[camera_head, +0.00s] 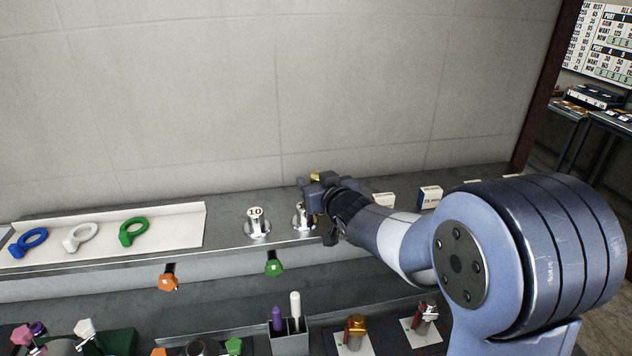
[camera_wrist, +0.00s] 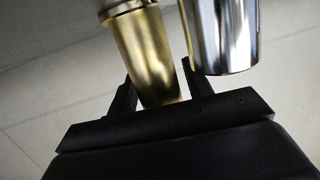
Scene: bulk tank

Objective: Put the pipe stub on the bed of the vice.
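A brass cylinder (camera_wrist: 148,55), which looks like the pipe stub, lies between the two black fingers of my gripper (camera_wrist: 158,72) in the wrist view. The fingers sit close along both its sides and appear shut on it. In the head view my gripper (camera_head: 317,190) is over the back shelf, with a bit of brass showing at its top. A chrome cylinder (camera_wrist: 224,35) stands just outside the right finger in the wrist view. I cannot make out the vice or its bed for certain.
A chrome weight marked 10 (camera_head: 258,222) and another chrome piece (camera_head: 300,217) stand left of my gripper. A white tray (camera_head: 180,215) holds blue, white and green rings. Below are a holder with pens (camera_head: 289,335) and fittings on white cards (camera_head: 352,345).

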